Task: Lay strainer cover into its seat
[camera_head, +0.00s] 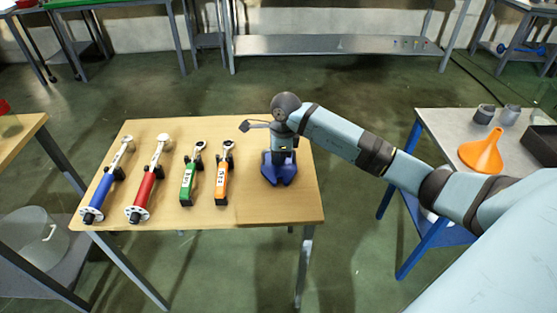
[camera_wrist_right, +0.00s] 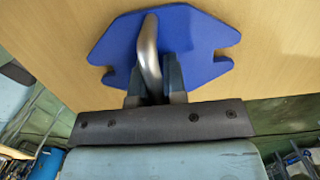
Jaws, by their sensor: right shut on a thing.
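The strainer cover appears to be the blue notched plate (camera_head: 279,172) with a silver curved handle at the right end of the wooden table; it fills the middle of the right wrist view (camera_wrist_right: 190,40). My right gripper (camera_head: 283,150) is over it, pointing down. Its fingers (camera_wrist_right: 155,90) are shut on the silver handle (camera_wrist_right: 148,48). The plate looks flat and level, close to the tabletop; I cannot tell whether it touches. I cannot make out a seat for it. My left gripper is not in view.
On the wooden table (camera_head: 255,213), left of the plate, lie a blue-handled tool (camera_head: 100,190), a red-handled one (camera_head: 145,192), a green one (camera_head: 187,182) and an orange one (camera_head: 221,184). A grey table at right holds an orange funnel (camera_head: 484,153) and a dark tray (camera_head: 541,145).

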